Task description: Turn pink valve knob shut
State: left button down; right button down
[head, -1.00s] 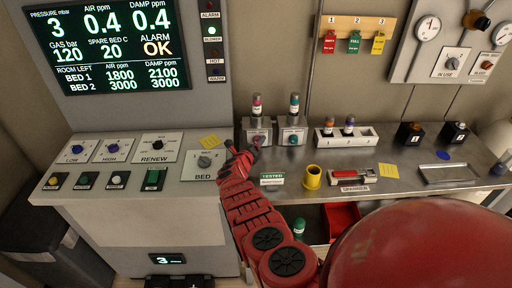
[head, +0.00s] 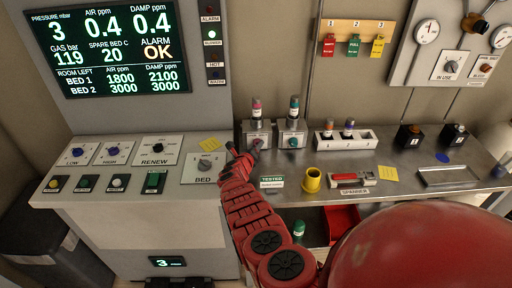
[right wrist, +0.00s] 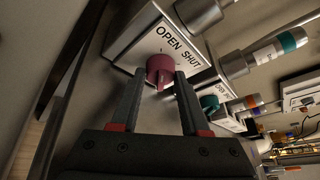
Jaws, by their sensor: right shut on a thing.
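The pink valve knob (head: 257,143) is on the front of a small grey valve block (head: 246,127) at the back of the bench. It also shows in the right wrist view (right wrist: 160,68), below the words OPEN and SHUT; where its pointer stands is hard to tell. My right gripper (head: 245,151) is at the knob, its fingers either side of it and shut on it in the right wrist view (right wrist: 160,78). The fingertips hide the knob's sides. My left gripper is not in view.
A like block with a teal knob (head: 292,142) stands close on the right. The BED dial panel (head: 204,168) is just left of the gripper. A yellow cup (head: 312,180) and a red tool tray (head: 351,179) lie nearer the bench front.

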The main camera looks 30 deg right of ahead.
jog(key=shift+r+m+y+p, duration=0.3)
jog(key=shift+m+y+p, duration=0.1)
jog(key=shift+m+p, duration=0.4)
jog(key=shift+m+y+p, duration=0.4)
jog(key=shift+p, duration=0.35)
jog(key=shift+d+m+t+y+p, duration=0.1)
jog(key=shift+m+t+y+p, duration=0.4)
jog(key=shift+m+y+p, duration=0.3)
jog(key=shift+s+d+m+t+y, duration=0.15)
jog(key=shift+m+t+y, duration=0.15)
jog(key=shift+m+y, duration=0.5)
jog(key=m, duration=0.1)
jog(key=m+t+y, duration=0.1)
jog(key=shift+s+d+f+m, duration=0.1)
jog(key=shift+d+f+m, duration=0.05)
jog(key=shift+m, duration=0.15)
jog(key=m+t+y+b, duration=0.1)
jog(key=m+y+b, duration=0.1)
jog(key=shift+s+d+m+t, duration=0.1)
jog(key=shift+d+m+t, duration=0.05)
jog(key=shift+m+t, duration=0.25)
